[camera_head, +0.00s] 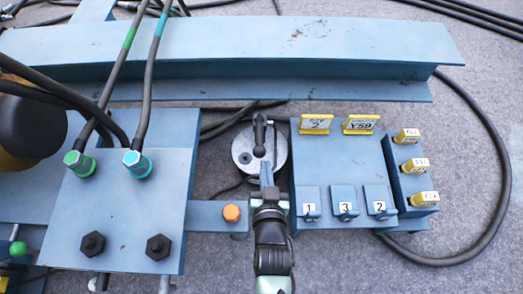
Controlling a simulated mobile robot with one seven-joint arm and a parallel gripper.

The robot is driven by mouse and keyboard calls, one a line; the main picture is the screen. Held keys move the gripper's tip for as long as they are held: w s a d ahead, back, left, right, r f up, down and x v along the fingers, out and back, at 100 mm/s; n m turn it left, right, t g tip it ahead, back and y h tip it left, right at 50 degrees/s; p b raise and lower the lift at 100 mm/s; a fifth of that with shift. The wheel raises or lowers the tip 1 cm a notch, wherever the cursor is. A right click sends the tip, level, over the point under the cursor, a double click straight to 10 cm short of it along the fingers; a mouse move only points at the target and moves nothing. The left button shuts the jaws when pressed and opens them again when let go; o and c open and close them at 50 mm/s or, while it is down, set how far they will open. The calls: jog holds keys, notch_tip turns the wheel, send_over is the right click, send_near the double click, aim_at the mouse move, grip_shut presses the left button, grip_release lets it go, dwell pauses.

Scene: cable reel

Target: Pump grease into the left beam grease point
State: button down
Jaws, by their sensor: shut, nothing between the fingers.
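A round grey pot (243,157) with a black lever on top stands in the middle, left of the blue labelled block. It looks like a grease pump, but I cannot be sure. My gripper (266,172) is shut and empty, over the pot's near edge; I cannot tell whether it touches the pot or lever. My arm comes up from the bottom and hides part of the ground behind it. An orange hex cap (231,213) sits on a flat blue bar (205,215) left of my arm. I cannot tell for certain which fitting is the left beam grease point.
A blue I-beam (240,45) spans the back. A blue plate (120,210) at left bears green and teal hose fittings and two black bolts. The blue block (340,155) at right has yellow tags and numbered tabs 1, 3, 2. Black hoses lie behind and right.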

jog(key=b, duration=0.5)
send_over(261, 152)
notch_tip(261, 152, down, 4)
jog(key=shift+s+d+f+b, duration=0.1)
jog(key=shift+s+f+b, duration=0.15)
jog(key=shift+f, duration=0.3)
jog(key=shift+s+d+f+b, duration=0.15)
jog(key=shift+f+b, duration=0.1)
jog(key=shift+f, duration=0.25)
jog(key=shift+s+a+f, duration=0.1)
jog(key=shift+a+f, duration=0.1)
jog(key=shift+f, duration=0.4)
jog(key=shift+s+f+b, duration=0.1)
jog(key=shift+f+b, duration=0.05)
jog(key=shift+b, duration=0.25)
